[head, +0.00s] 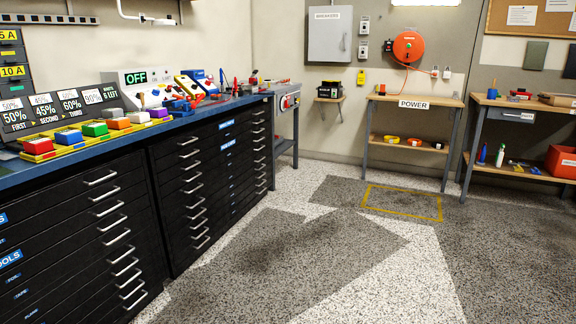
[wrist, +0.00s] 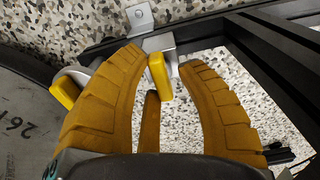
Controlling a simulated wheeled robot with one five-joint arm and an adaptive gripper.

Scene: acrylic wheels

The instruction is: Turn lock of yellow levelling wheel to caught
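In the wrist view, my gripper (wrist: 161,60) has two ribbed brown fingers spread apart, with a narrow brown piece low between them. A yellow tab (wrist: 160,78) on a silver metal bracket (wrist: 160,43) stands between the fingers. It is close to the left finger, with a gap to the right finger; I cannot tell whether it touches. A second yellow tab (wrist: 65,91) on a curved silver part shows outside the left finger. I cannot tell which tab is the wheel's lock or whether it is caught. The head view shows neither the gripper nor these tabs.
A dark frame (wrist: 265,50) runs along the right of the wrist view. A grey rounded surface with upside-down markings (wrist: 22,125) lies left. The head view shows a blue-topped drawer bench (head: 130,170) on the left, a POWER table (head: 412,101) at the back and open speckled floor.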

